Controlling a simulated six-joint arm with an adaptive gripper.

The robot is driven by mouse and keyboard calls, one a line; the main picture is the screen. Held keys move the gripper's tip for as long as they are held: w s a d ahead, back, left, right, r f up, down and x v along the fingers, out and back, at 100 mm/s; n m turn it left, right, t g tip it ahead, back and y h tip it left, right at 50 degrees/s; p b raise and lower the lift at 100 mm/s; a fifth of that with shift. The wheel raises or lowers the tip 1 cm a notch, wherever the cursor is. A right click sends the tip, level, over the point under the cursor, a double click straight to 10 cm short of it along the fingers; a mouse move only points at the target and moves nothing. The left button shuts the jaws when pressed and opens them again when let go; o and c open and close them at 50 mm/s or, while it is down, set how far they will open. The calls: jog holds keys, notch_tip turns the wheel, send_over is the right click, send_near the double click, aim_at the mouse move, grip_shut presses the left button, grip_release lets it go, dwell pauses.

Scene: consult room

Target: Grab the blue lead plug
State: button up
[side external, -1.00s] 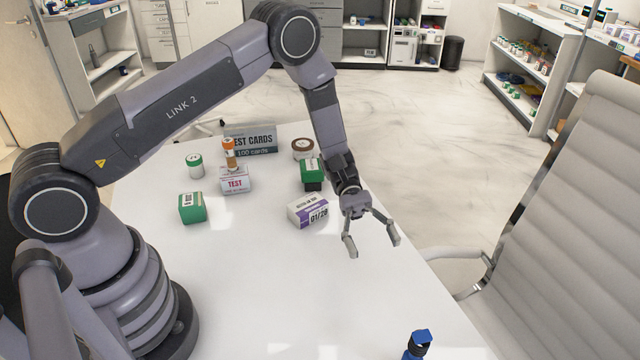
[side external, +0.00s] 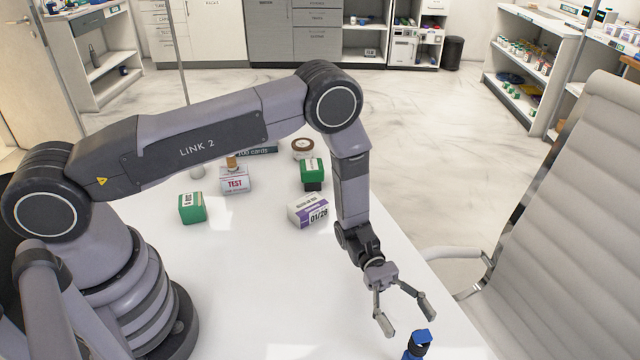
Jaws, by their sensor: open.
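The blue lead plug (side external: 418,343) stands near the front edge of the white table, low in the side external view. It has a blue top and a dark band, and its lower end is cut off by the picture's edge. My gripper (side external: 407,325) is open and empty, with its fingers spread and pointing down toward the front. In the picture the fingertips are just above and around the plug's top. I cannot tell how far apart they are in depth.
A white and purple box (side external: 308,211), a green box (side external: 192,208), another green box (side external: 312,172), a TEST box (side external: 235,181) and a brown roll (side external: 302,147) stand farther back on the table (side external: 270,290). A chair (side external: 560,200) is at the right. The table's middle front is clear.

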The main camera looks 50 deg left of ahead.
aim_at(416, 330)
jog(key=x, duration=0.3)
jog(key=shift+s+d, duration=0.1)
jog(key=shift+d, duration=0.25)
grip_shut()
